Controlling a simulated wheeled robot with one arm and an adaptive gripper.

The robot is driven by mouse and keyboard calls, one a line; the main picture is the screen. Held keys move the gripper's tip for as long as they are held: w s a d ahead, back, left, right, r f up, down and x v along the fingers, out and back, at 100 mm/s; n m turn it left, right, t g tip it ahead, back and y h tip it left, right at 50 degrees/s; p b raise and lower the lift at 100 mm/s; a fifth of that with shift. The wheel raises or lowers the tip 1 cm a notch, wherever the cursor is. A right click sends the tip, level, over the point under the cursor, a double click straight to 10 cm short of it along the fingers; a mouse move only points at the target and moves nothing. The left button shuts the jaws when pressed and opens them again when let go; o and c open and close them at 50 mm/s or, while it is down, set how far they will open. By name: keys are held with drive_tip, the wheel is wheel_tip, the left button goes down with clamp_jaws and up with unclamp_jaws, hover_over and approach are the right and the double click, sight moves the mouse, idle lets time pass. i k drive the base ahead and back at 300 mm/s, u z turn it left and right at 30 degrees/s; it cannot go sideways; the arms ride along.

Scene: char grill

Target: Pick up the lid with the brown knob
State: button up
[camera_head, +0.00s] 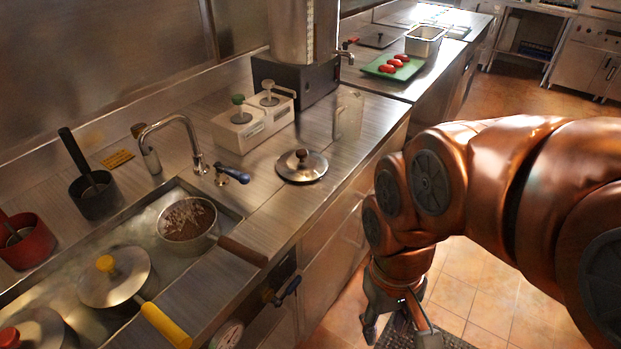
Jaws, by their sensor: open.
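The lid with the brown knob (302,166) is a round, shiny metal disc. It lies flat on the steel counter, right of the tap and near the counter's front edge. Its knob stands up at its centre. My gripper (397,334) is at the bottom of the view, in front of the counter and over the floor. It is open and empty, lower right of the lid and well apart from it. Its fingertips are partly cut off by the lower edge of the view.
A pot with a brown handle (187,222) stands in the sink left of the lid. A yellow-knobbed lid (113,275) is nearer. A clear upright container (347,114) and a white pump dispenser (252,122) stand behind the lid. A green board (393,67) lies farther back.

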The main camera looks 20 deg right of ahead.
sight(300, 165)
drive_tip(key=u, duration=0.05)
drive_tip(key=k, duration=0.8)
drive_tip(key=z, duration=0.15)
drive_tip(key=i, duration=0.6)
drive_tip(key=u, duration=0.8)
drive_tip(key=i, duration=0.65)
